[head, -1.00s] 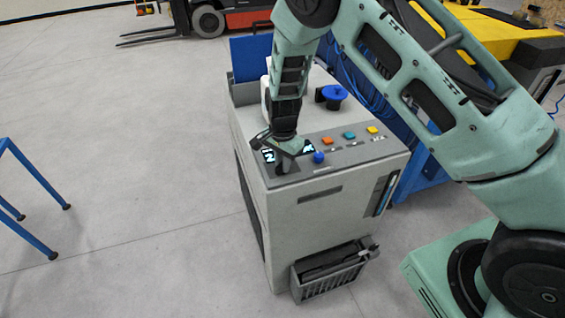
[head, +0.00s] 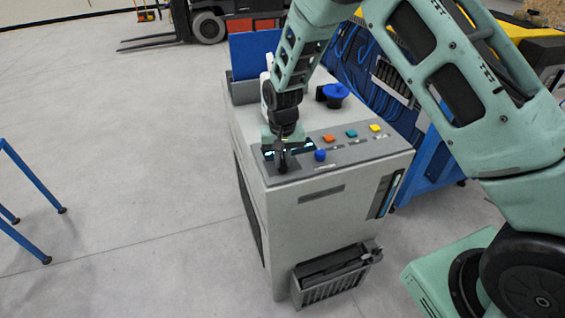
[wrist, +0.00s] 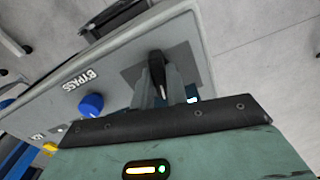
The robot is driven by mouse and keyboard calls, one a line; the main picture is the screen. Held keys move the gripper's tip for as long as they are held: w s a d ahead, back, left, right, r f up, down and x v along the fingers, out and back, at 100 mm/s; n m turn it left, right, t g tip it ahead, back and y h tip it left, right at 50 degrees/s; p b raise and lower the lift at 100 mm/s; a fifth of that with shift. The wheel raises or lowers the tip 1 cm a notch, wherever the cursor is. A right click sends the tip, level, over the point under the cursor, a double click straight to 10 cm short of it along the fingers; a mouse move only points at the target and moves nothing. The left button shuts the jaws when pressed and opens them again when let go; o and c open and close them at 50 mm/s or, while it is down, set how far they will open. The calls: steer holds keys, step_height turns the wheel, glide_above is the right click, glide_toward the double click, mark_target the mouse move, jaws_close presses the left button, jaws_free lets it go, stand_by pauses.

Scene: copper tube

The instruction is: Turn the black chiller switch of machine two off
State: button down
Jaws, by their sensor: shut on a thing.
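The black switch (wrist: 157,75) stands on a dark grey plate (wrist: 133,72) on the machine's top panel, and it shows between my fingers in the wrist view. My gripper (wrist: 160,92) is shut on the switch from both sides. In the head view my gripper (head: 281,158) points down at the front left corner of the machine (head: 315,215). The fingers and wrist hide most of the switch there. I cannot read any label for the switch.
A blue knob (head: 320,155) sits just right of my gripper, by the word BYPASS in the wrist view. Orange (head: 329,138), teal (head: 351,133) and yellow (head: 375,128) buttons lie farther right. Open floor lies to the left.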

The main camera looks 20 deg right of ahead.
mark_target(283, 160)
steer(key=shift+n+b, duration=0.35)
steer(key=shift+n, duration=0.85)
steer(key=c, duration=1.4)
jaws_free()
steer(key=shift+r, duration=0.1)
step_height(283, 160, up, 17)
steer(key=b, duration=0.3)
steer(key=shift+r, duration=0.15)
